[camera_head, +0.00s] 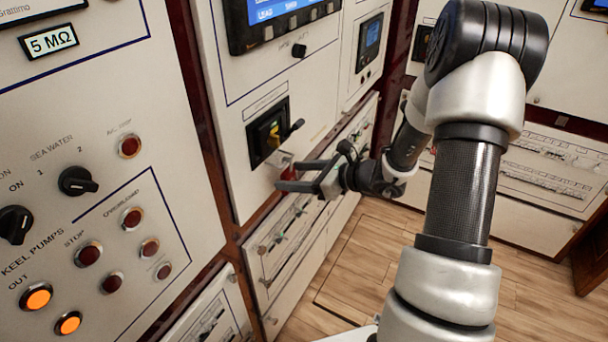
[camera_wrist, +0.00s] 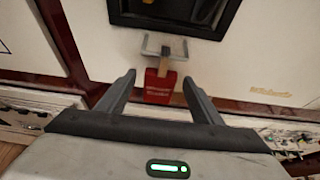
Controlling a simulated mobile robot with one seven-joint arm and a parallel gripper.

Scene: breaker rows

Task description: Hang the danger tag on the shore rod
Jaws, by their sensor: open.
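The danger tag (camera_wrist: 160,88) is a small red plate with a brown strap (camera_wrist: 165,63) at its top. It hangs below a pale grey bracket (camera_wrist: 152,46) on the cream panel. In the head view, only a bit of red shows at the tag (camera_head: 288,171), partly hidden by my fingers. My gripper (camera_wrist: 158,82) is open, with one finger on each side of the tag in the wrist view. I cannot tell whether either finger touches it. My gripper also shows in the head view (camera_head: 286,175), below a black switch box (camera_head: 256,137) with a dark handle (camera_head: 296,127). I cannot tell which part is the shore rod.
The black switch frame (camera_wrist: 128,14) is just above the bracket. A panel with knobs and lamps (camera_head: 100,190) stands close on the left. Breaker rows (camera_head: 300,215) lie below my gripper. The wooden floor (camera_head: 355,260) is open to the right.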

